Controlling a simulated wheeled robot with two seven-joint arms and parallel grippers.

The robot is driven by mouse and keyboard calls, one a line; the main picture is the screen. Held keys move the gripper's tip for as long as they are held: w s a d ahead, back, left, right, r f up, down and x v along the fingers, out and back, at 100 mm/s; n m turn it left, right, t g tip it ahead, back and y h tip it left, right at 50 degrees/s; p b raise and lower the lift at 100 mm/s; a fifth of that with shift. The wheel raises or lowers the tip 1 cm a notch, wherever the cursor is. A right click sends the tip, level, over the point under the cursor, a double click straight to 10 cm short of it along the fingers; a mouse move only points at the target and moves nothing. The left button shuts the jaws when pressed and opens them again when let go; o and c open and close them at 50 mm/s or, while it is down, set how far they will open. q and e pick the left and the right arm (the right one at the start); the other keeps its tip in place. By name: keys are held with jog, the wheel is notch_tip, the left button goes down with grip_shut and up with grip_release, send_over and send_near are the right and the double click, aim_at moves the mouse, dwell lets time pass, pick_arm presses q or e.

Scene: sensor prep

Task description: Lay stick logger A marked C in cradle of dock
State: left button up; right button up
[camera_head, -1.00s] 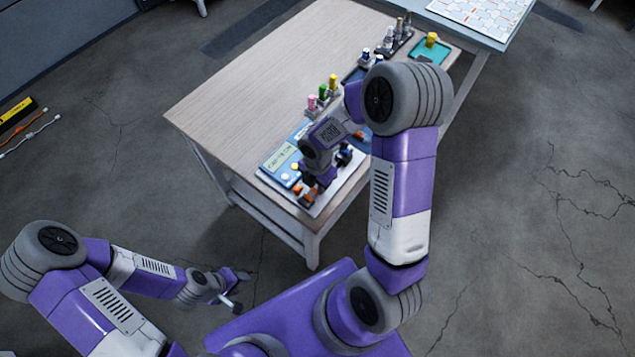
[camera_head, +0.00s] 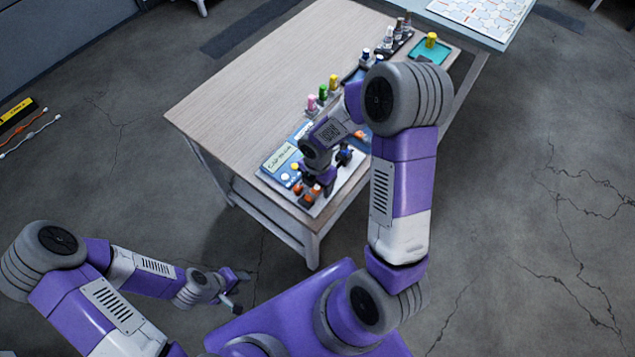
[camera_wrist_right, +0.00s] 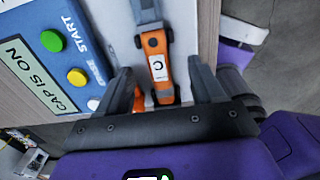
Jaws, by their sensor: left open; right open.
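An orange stick logger (camera_wrist_right: 158,68) with dark parts and a white label lies in the right wrist view. The label bears a dark round mark that looks like a C. My right gripper (camera_wrist_right: 160,80) is open, its fingers on either side of the logger's lower part; I cannot tell whether they touch it. Another orange piece (camera_wrist_right: 138,100) shows beside the left finger. In the head view my right gripper (camera_head: 318,187) is over the table's near corner, partly hiding orange pieces (camera_head: 304,201). My left gripper (camera_head: 238,290) is open and empty, away from the table. I cannot make out the dock's cradle.
A blue panel (camera_head: 281,165) with a "CAP IS ON" screen and green and yellow buttons lies beside my right gripper. Capped bottles (camera_head: 322,92) and a teal tray (camera_head: 432,52) stand farther back. The table's left part (camera_head: 235,95) is clear.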

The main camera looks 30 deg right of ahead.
jog(key=shift+r+p, duration=0.6)
jog(key=shift+r, duration=0.05)
notch_tip(320, 180, up, 6)
jog(key=p, duration=0.5)
jog(key=shift+f, duration=0.1)
dwell(0.4)
